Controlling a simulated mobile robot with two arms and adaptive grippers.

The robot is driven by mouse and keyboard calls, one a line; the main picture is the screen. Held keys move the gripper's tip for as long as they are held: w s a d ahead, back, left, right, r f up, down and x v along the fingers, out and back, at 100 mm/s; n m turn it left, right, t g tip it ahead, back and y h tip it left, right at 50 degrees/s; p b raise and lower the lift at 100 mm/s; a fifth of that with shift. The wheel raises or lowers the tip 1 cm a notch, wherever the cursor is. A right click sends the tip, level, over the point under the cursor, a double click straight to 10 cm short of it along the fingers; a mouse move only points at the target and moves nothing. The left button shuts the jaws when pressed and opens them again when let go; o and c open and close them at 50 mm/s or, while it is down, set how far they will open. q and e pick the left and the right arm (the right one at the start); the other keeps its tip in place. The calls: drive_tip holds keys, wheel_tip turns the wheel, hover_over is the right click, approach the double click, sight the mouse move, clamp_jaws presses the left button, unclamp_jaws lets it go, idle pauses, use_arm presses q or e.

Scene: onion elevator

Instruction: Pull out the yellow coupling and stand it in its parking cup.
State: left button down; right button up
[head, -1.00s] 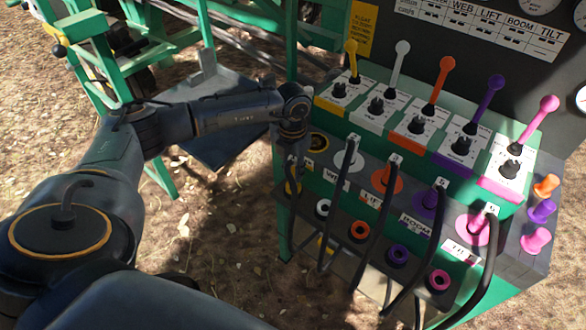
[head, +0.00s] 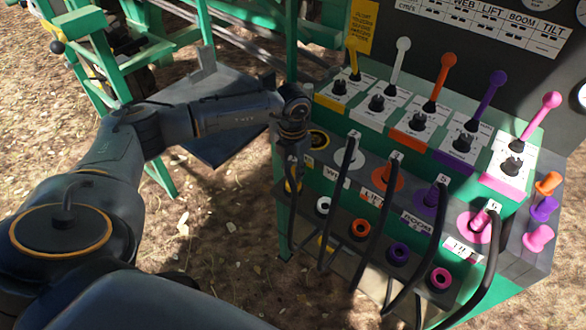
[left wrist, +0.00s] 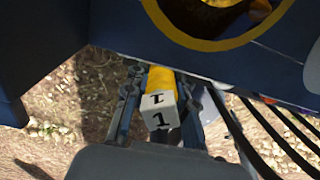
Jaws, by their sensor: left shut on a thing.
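My left gripper (head: 291,155) is in front of the left end of the green and grey panel, below the yellow lever. In the left wrist view it (left wrist: 158,112) is shut on the yellow coupling (left wrist: 161,80), which has a white end marked 1. The yellow-ringed socket (head: 318,139) is to the right of the gripper; a yellow ring (left wrist: 205,42) shows large above the coupling in the wrist view, apart from it. The yellow parking cup (head: 298,185) is just below the gripper and partly hidden. In the head view the gripper hides the coupling. My right gripper is not in view.
White (head: 322,206), orange (head: 360,230), purple (head: 398,254) and pink (head: 439,280) cups continue the lower row. Black hoses (head: 372,225) hang in front of them from couplings in the upper row. Several levers stand above.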

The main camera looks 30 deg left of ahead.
use_arm(q)
drive_tip(key=shift+f+b, duration=0.3)
idle(0.4)
drive_tip(key=shift+f+b, duration=0.55)
drive_tip(key=shift+f, duration=0.2)
idle(0.4)
idle(0.5)
drive_tip(key=c, duration=1)
unclamp_jaws()
drive_tip(key=shift+o, duration=0.2)
drive_tip(key=o, duration=0.3)
